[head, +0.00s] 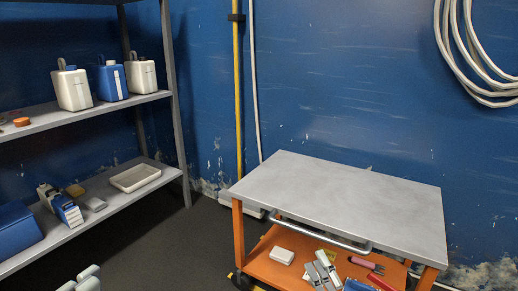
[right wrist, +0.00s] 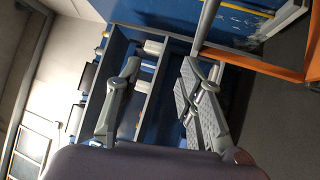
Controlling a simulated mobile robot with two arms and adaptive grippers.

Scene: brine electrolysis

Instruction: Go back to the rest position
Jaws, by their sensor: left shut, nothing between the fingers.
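My left gripper (head: 80,280) shows only at the bottom left edge of the head view, its grey fingertips together and empty. The rest of that arm is out of the picture. My right gripper (right wrist: 159,72) fills the middle of the right wrist view. Its two grey fingers stand well apart with nothing between them. I cannot make it out for certain in the head view.
A cart (head: 345,200) with a bare grey top and orange frame stands at the right; tools and a white box (head: 282,255) lie on its lower shelf. A grey shelf rack (head: 170,95) with several containers stands at the left. Dark floor (head: 180,245) lies clear between them.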

